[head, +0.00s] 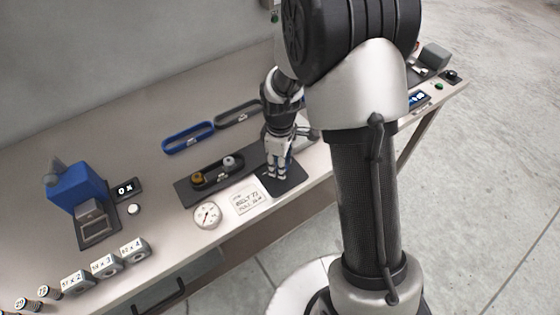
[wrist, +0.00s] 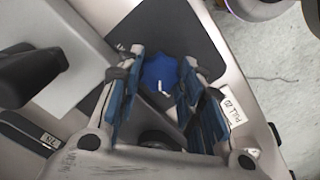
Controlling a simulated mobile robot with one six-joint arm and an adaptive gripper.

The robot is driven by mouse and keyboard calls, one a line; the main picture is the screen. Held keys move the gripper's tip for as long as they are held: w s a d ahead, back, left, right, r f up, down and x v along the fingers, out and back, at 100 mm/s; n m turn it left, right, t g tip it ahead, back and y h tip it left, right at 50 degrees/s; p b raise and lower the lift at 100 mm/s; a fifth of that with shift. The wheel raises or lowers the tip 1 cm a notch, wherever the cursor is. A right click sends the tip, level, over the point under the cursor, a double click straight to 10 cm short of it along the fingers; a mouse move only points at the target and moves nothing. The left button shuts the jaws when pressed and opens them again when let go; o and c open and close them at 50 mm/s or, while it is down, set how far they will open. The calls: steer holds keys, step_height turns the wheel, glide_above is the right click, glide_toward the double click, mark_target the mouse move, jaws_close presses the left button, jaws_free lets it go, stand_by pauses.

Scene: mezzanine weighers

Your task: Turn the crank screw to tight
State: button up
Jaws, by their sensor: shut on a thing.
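My gripper (head: 278,172) points down over the dark plate (head: 292,181) near the front edge of the bench. In the wrist view its two blue-padded fingers (wrist: 158,88) are shut on a blue lobed knob with a white mark, which I take to be the crank screw (wrist: 158,70). The knob sits over the dark plate, and the fingers hide part of its sides. In the head view my gripper hides the knob. A round white dial gauge (head: 207,215) with a needle lies left of the gripper; I cannot read its value for certain.
A black belt on two pulleys (head: 215,175) lies left of my gripper. A blue belt (head: 188,138) and a dark belt (head: 238,115) lie behind. A printed card (head: 248,197) is in front. A blue device (head: 75,185) and labelled blocks (head: 105,264) stand at left.

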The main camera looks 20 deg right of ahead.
steer(key=m+p, duration=0.1)
steer(key=m, duration=0.5)
steer(key=shift+r+p, duration=0.1)
steer(key=shift+p, duration=0.25)
steer(key=m+p, duration=0.1)
steer(key=m, duration=0.5)
steer(key=shift+m, duration=0.3)
steer(key=m+p, duration=0.1)
steer(key=m, duration=0.3)
steer(key=shift+m, duration=0.3)
steer(key=m, duration=0.4)
steer(key=shift+m, duration=0.4)
steer(key=shift+p, duration=0.3)
steer(key=o, duration=0.8)
step_height(320, 180, up, 12)
steer(key=shift+f, duration=0.1)
